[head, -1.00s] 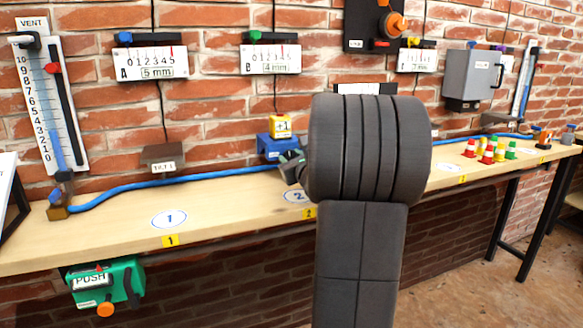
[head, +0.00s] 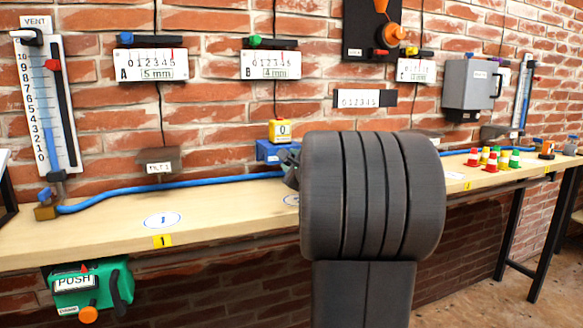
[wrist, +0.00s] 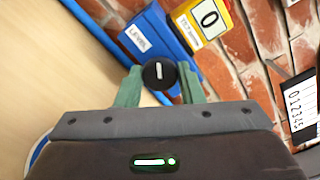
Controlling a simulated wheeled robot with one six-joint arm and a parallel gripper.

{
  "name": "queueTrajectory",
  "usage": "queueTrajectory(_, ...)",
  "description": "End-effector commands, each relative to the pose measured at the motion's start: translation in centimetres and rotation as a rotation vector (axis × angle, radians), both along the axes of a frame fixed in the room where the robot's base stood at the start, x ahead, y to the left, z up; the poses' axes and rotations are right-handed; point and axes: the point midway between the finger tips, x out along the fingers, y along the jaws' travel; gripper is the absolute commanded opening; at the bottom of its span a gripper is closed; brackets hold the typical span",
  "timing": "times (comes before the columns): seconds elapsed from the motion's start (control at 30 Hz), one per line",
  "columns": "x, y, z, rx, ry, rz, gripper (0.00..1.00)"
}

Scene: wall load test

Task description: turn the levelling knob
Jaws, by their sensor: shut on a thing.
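The levelling knob (wrist: 158,74) is a round black knob with a white pointer line, on the front of a blue unit (wrist: 146,36) lettered LEVEL. My gripper (wrist: 159,80) has its green fingers on either side of the knob and is shut on it. A yellow display box (wrist: 208,22) beside the blue unit reads 0. In the head view the yellow box (head: 282,131) sits on top of the blue unit (head: 266,152) against the wall. My arm covers the knob and most of my gripper there.
A wooden bench (head: 110,225) runs along the brick wall, with a blue hose (head: 130,188) at its back. Small coloured cones (head: 490,160) stand at the right. The bench's left front is clear.

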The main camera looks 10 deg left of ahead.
Motion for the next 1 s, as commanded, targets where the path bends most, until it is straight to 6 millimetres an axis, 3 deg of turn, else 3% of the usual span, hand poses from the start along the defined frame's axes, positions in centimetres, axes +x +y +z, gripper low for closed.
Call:
queueTrajectory(0.53, -0.02, 0.03, -0.05, -0.024, -0.014, 0.001, 0.12)
queueTrajectory(0.57, -0.02, 0.03, -0.06, -0.024, -0.015, 0.002, 0.36)
queueTrajectory(0.67, -0.02, 0.03, -0.05, -0.023, -0.014, 0.001, 0.56)
queueTrajectory(1.0, -0.19, -0.14, -0.01, -0.022, -0.015, 0.000, 0.56)
